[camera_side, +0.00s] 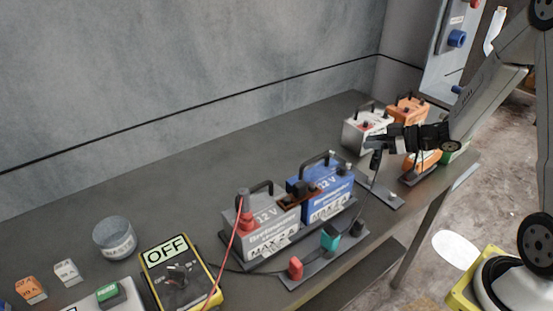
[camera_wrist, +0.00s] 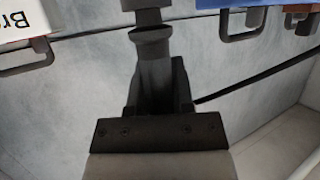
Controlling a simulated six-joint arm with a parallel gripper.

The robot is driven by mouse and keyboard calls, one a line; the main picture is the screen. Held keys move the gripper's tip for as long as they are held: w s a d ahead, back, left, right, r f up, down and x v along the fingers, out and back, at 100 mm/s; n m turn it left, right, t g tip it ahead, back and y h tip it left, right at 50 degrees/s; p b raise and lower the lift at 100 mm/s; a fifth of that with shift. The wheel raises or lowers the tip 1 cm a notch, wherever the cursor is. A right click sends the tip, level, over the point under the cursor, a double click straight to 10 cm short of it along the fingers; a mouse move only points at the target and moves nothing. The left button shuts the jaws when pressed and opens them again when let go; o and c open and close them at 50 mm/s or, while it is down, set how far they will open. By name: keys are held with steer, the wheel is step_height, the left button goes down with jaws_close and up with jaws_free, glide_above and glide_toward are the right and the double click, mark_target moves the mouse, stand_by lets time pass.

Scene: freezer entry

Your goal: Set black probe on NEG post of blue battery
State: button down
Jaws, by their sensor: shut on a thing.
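The blue battery (camera_side: 326,193), labelled 12 V, stands mid-table with its black handle up. Part of a blue body (camera_wrist: 235,3) shows at the top of the wrist view. My gripper (camera_side: 374,146) is shut on the black probe (camera_side: 375,161), held upright in the air to the right of the blue battery, apart from it. In the wrist view the dark probe (camera_wrist: 152,50) rises from between the jaws (camera_wrist: 155,90). Its black lead hangs down toward the table. The NEG post cannot be told apart clearly.
A grey battery (camera_side: 268,238) stands left of the blue one, with the red probe (camera_side: 246,214) upright on it. A meter reading OFF (camera_side: 168,251) lies at front left. Grey (camera_side: 358,133) and orange (camera_side: 409,105) batteries stand behind my gripper. Red (camera_side: 295,268) and teal (camera_side: 330,238) holders sit in front.

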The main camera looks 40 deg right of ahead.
steer(key=shift+r, duration=2.15)
steer(key=shift+r, duration=0.25)
steer(key=shift+r, duration=0.7)
steer(key=shift+r, duration=0.35)
steer(key=shift+r, duration=0.65)
